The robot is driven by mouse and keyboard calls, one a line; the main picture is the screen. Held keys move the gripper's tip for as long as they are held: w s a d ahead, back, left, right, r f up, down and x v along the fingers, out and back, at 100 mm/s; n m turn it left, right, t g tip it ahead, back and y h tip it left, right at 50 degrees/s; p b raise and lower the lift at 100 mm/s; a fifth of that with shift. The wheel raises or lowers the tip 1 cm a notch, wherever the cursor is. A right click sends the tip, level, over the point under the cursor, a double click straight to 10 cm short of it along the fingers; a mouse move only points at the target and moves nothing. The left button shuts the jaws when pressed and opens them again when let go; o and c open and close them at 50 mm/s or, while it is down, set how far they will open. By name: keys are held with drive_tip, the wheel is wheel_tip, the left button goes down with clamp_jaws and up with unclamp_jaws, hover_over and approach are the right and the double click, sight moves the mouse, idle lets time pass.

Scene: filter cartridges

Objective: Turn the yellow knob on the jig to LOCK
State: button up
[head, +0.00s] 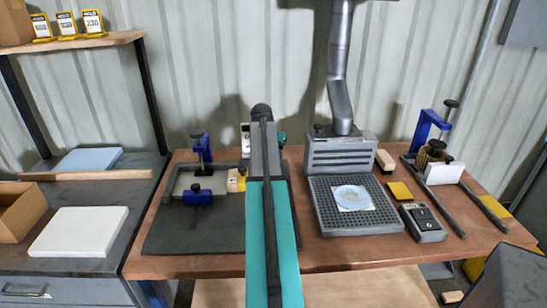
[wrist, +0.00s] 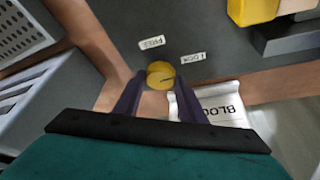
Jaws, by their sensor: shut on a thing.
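The yellow knob (wrist: 161,74) shows in the wrist view, on the dark grey face of the jig (wrist: 205,25). My gripper (wrist: 160,84) has one dark finger on each side of it and is shut on the knob. A dark line on the knob slants toward the right of the picture. A FREE label (wrist: 152,43) lies above the knob, and a LOCK label (wrist: 193,57) lies to its upper right. In the head view my arm covers the knob and the fingertips.
In the wrist view, a yellow block (wrist: 252,10) is at the upper right and a white plate with BLOC lettering (wrist: 222,112) lies right of my fingers. In the head view, a perforated grey tray (head: 389,226) holding a disc and a dark control box (head: 424,222) stand right of my arm.

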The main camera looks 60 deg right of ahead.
drive_tip(key=shift+w+a+m+g, duration=0.15)
drive_tip(key=shift+m+g, duration=0.15)
drive_tip(key=shift+m, duration=0.3)
drive_tip(key=o, duration=1)
drive_tip(key=shift+o, duration=0.2)
drive_tip(key=shift+r, duration=0.1)
drive_tip(key=b+v, duration=0.2)
drive_tip(key=v, duration=1.1)
drive_tip(key=shift+r, duration=0.3)
